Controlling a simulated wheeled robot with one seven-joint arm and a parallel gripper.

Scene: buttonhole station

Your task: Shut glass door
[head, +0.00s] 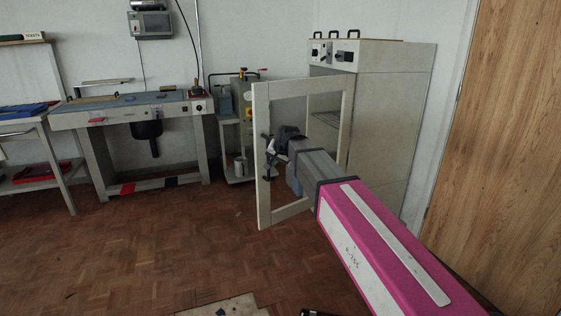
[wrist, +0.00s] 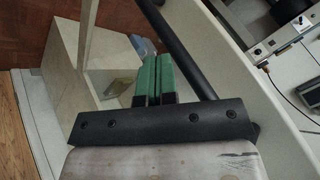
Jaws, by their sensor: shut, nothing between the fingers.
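The glass door (head: 262,188) has an off-white frame and stands open from the front of the tall pale cabinet (head: 385,130), its free left edge swung out towards me. My gripper (head: 268,155) is at the door's left upright in the head view, about mid-height; whether it touches is unclear. In the wrist view my gripper (wrist: 154,80) shows two green fingers side by side, shut with nothing between them. A dark diagonal bar (wrist: 180,45) passes just right of the fingers there. My pink arm hides the door's lower right part.
A grey workbench (head: 130,110) stands against the back wall, with a small machine stand (head: 238,130) beside the door. A table with blue items (head: 25,112) is far left. A wooden panel (head: 510,150) is at right. The parquet floor (head: 150,235) in front is mostly clear.

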